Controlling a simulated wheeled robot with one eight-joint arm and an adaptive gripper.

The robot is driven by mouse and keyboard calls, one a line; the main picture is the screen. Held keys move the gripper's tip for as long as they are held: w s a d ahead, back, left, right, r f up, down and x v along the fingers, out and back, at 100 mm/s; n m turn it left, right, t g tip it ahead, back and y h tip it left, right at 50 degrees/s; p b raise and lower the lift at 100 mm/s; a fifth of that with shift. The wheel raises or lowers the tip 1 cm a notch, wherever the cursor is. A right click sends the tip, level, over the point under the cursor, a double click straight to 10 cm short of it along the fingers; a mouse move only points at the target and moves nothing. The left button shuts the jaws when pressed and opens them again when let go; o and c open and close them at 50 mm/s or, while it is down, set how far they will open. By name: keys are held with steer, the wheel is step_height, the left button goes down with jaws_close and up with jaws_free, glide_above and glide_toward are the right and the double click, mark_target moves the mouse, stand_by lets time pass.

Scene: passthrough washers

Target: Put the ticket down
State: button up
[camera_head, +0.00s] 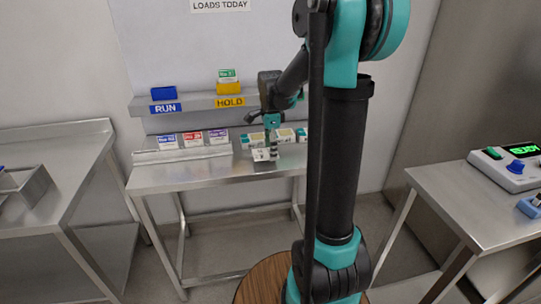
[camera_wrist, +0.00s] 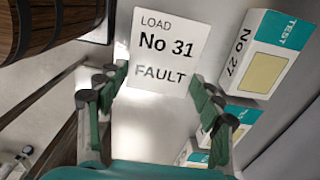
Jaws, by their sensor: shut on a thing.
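The ticket (camera_wrist: 165,50) is a white card reading "LOAD No 31 FAULT" in the wrist view. It sits between the two green-padded fingers of my gripper (camera_wrist: 165,88), which is shut on it. In the head view the ticket (camera_head: 261,154) shows small and pale under my gripper (camera_head: 271,139), low over the back right part of the steel table (camera_head: 195,177). I cannot tell whether the ticket touches the table.
White-and-teal TEST boxes (camera_wrist: 262,58) stand close to the right. Blue, red and purple cards (camera_head: 192,139) line the table's back left. Above, a shelf holds a blue RUN holder (camera_head: 163,92) and a yellow HOLD holder (camera_head: 230,88) with a green card. The table's front left is clear.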

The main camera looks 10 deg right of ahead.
steer(key=shift+f, duration=1.45)
steer(key=shift+f, duration=0.1)
steer(key=o, duration=0.8)
steer(key=shift+c, duration=0.2)
step_height(320, 180, up, 12)
steer(key=s+d+f+n+t, duration=0.1)
steer(key=s+f+n+t, duration=0.1)
steer(key=s+f+n, duration=0.6)
steer(key=s+d+f+n+t, duration=0.1)
steer(key=s+f+n+t, duration=0.1)
steer(key=s+f+n, duration=0.6)
steer(key=s+n, duration=0.2)
steer(key=s, duration=0.3)
steer(key=shift+s+f, duration=0.35)
steer(key=shift+f, duration=0.05)
